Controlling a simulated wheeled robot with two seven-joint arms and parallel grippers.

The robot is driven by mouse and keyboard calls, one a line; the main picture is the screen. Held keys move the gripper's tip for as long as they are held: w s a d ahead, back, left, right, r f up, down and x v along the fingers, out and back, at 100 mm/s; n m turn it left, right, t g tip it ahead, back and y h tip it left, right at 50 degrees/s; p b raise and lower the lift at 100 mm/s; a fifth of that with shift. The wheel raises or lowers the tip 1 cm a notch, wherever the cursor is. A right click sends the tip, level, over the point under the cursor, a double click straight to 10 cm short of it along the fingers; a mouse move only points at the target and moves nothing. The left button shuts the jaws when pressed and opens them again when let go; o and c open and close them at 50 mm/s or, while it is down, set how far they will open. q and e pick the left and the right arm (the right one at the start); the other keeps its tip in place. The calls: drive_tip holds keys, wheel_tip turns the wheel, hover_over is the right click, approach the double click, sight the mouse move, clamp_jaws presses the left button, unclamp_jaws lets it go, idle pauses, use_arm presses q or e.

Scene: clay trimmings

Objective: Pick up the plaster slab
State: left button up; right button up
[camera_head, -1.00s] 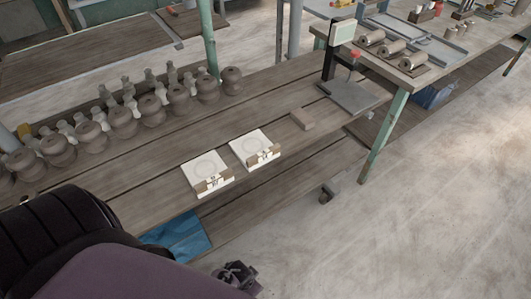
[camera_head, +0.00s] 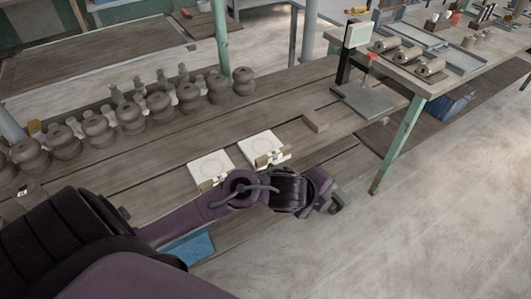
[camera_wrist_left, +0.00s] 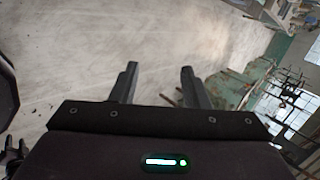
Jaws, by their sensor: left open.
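Two square white plaster slabs lie flat side by side on the wooden bench: a left slab (camera_head: 208,165) and a right slab (camera_head: 263,147). Each has a faint round mark on top and a brownish block with a small label at its front edge. My left forearm crosses in front of the left slab and hides part of its front edge. My left gripper (camera_head: 326,190) is right of and in front of the right slab, past the bench's front edge. In the left wrist view its two fingers (camera_wrist_left: 158,80) are apart with nothing between them. My right gripper does not show.
A brown block (camera_head: 315,121) lies right of the slabs, before a grey stand with an upright post (camera_head: 366,98). Several brown clay pots (camera_head: 131,117) line the bench's back. A green-legged table (camera_head: 459,62) stands at the right. The floor (camera_head: 440,210) there is clear.

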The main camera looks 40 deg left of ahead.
use_arm(q)
drive_tip(key=w+a+r+m+h, duration=0.1)
drive_tip(key=w+a+m, duration=0.15)
drive_tip(key=m, duration=0.55)
drive_tip(key=m+g+y, duration=0.2)
drive_tip(key=m+g, duration=0.2)
drive_tip(key=m, duration=0.7)
approach(273, 153)
drive_tip(key=shift+w+f, duration=0.5)
drive_tip(key=shift+f, duration=0.05)
drive_tip(key=shift+m+g, duration=0.3)
drive_tip(key=p+x, duration=0.1)
drive_tip(key=x, duration=0.6)
drive_tip(key=shift+w+d+f+p, duration=0.1)
drive_tip(key=shift+w+f+p, duration=0.05)
drive_tip(key=shift+f+p, duration=0.2)
drive_tip(key=shift+f+b, duration=0.25)
drive_tip(key=shift+b, duration=0.1)
drive_tip(key=shift+r, duration=0.1)
clamp_jaws()
